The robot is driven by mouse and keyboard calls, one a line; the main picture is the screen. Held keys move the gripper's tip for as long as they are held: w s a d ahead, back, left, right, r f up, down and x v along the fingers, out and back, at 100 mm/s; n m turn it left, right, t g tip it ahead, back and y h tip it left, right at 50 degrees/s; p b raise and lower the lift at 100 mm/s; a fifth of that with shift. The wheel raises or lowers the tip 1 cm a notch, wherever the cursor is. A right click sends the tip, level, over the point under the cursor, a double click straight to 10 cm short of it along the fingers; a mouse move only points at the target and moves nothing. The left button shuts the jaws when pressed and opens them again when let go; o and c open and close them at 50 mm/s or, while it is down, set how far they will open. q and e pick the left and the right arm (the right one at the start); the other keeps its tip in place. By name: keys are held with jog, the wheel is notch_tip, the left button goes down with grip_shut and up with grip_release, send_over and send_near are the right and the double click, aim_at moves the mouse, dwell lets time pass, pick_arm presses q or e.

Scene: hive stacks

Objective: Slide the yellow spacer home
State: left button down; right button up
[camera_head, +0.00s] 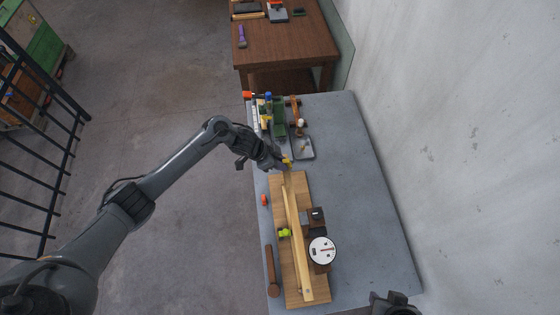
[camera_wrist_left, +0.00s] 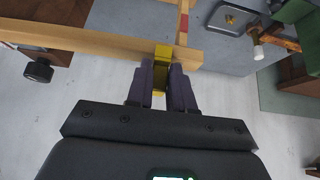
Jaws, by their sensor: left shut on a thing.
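The yellow spacer (camera_wrist_left: 163,53) sits at the end of a pale wooden bar (camera_wrist_left: 95,43) in the left wrist view, against or around it; I cannot tell which. My left gripper (camera_wrist_left: 164,72) is shut on the spacer with its two dark fingers. In the head view the spacer (camera_head: 287,161) is a small yellow spot at my left gripper (camera_head: 283,164), at the far end of the bar (camera_head: 297,240). The bar lies along a wooden board (camera_head: 279,200). My right gripper (camera_head: 395,302) shows only partly at the bottom edge, its fingers unclear.
A round white dial (camera_head: 321,250) on a dark block stands right of the bar. A yellow-green knob (camera_head: 284,232) sits left of it. A grey tray (camera_head: 303,148) and several tools lie beyond the board. The right side of the grey table (camera_head: 375,220) is clear.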

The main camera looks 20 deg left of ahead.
pick_arm(q)
jog(key=shift+f, duration=0.35)
dwell(0.4)
jog(key=c, duration=1)
grip_release()
jog(key=shift+s, duration=0.1)
jog(key=shift+o, duration=0.4)
jog(key=shift+a+f, duration=0.1)
jog(key=v, duration=1.1)
jog(key=shift+b, duration=0.45)
